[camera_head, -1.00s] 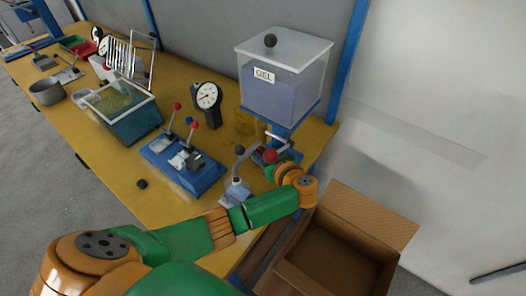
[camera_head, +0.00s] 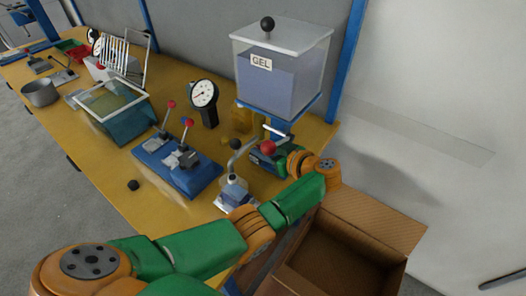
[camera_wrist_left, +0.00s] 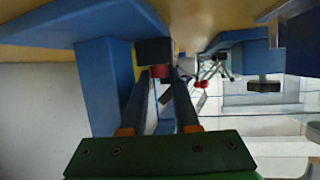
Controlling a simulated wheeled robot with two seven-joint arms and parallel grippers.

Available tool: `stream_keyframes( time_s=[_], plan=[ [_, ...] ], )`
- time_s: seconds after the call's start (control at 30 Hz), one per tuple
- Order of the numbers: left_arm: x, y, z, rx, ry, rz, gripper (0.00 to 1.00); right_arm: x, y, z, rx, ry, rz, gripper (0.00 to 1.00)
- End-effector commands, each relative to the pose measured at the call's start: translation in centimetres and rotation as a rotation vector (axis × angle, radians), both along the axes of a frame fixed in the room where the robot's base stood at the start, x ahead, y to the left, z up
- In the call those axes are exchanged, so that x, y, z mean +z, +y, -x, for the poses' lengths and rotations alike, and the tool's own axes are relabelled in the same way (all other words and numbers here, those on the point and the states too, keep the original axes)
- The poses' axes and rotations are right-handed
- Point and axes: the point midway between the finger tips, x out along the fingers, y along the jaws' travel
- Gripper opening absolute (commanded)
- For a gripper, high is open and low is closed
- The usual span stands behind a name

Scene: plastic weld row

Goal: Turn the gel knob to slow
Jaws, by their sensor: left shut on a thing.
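The gel tank (camera_head: 280,85) is a clear box with a "GEL" label and a black ball on its lid, on a blue bracket at the table's right end. A red knob (camera_head: 268,148) shows below it in the head view. My left gripper (camera_head: 262,160) is at this knob, under the tank, its fingertips partly hidden. In the left wrist view the two dark fingers (camera_wrist_left: 161,76) are close together, shut on a small red part (camera_wrist_left: 155,71) below a black block (camera_wrist_left: 153,51); this appears to be the gel knob. Its setting cannot be read. My right gripper is out of view.
A small fixture with a dark-balled lever (camera_head: 235,190) stands just left of my gripper. An open cardboard box (camera_head: 350,245) is below my forearm.

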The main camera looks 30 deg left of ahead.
Motion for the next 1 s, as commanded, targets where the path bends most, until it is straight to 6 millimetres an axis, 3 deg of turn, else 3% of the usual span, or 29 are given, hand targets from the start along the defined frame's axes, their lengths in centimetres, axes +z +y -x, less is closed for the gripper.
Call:
stream_keyframes(
  time_s=[0.03, 0.07, 0.1, 0.57, 0.8, 0.9, 1.0],
  plan=[
    [0.1, 0.0, 0.0, -0.001, -0.001, -0.002, 0.32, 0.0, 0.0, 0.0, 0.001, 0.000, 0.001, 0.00],
    [0.1, 0.0, 0.0, -0.001, -0.002, -0.001, 0.40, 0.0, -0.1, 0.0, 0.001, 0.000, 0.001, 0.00],
    [0.1, 0.0, 0.0, -0.001, -0.001, -0.002, 0.42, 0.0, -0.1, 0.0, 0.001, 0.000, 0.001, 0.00],
    [0.2, 0.1, 0.0, -0.004, -0.002, -0.001, 0.42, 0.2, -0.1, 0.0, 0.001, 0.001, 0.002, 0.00],
    [1.3, 0.5, 0.3, -0.157, -0.006, -0.009, 0.42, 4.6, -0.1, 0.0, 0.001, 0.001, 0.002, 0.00],
    [0.8, 0.4, 0.5, -0.263, 0.000, -0.007, 0.42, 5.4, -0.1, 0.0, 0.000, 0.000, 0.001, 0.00],
    [0.8, -1.4, 1.4, -0.273, -0.001, 0.005, 0.42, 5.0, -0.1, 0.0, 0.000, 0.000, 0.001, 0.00]
  ],
)
